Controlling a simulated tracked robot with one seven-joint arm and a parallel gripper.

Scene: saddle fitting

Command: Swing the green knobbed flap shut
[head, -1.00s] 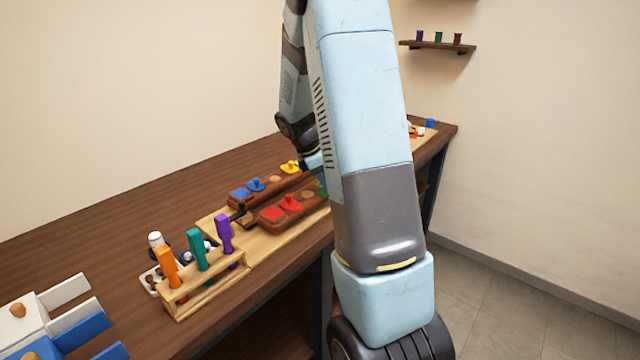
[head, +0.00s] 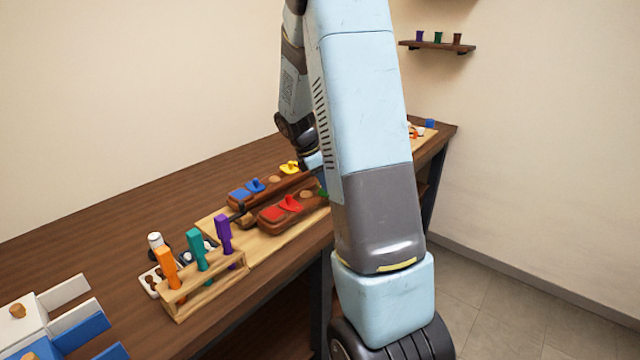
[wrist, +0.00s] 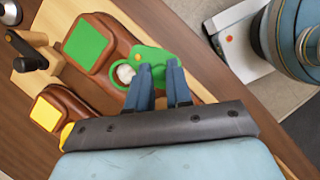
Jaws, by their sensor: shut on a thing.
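The green knobbed flap (wrist: 150,56) shows in the wrist view just beyond my fingertips, on a reddish-brown wooden block (wrist: 119,35). My gripper (wrist: 160,72) has its two blue-grey fingers around the flap's green knob, which is largely hidden between them. A round pale thing (wrist: 125,73) sits in a ringed opening beside the flap, not covered by it. A green square pad (wrist: 87,45) lies at the block's other end.
A block with a red pad and red knobbed flap (head: 290,204) and one with a blue flap (head: 255,186) stand nearby on the wooden board. A rack (head: 205,285) holds orange, teal and purple handles.

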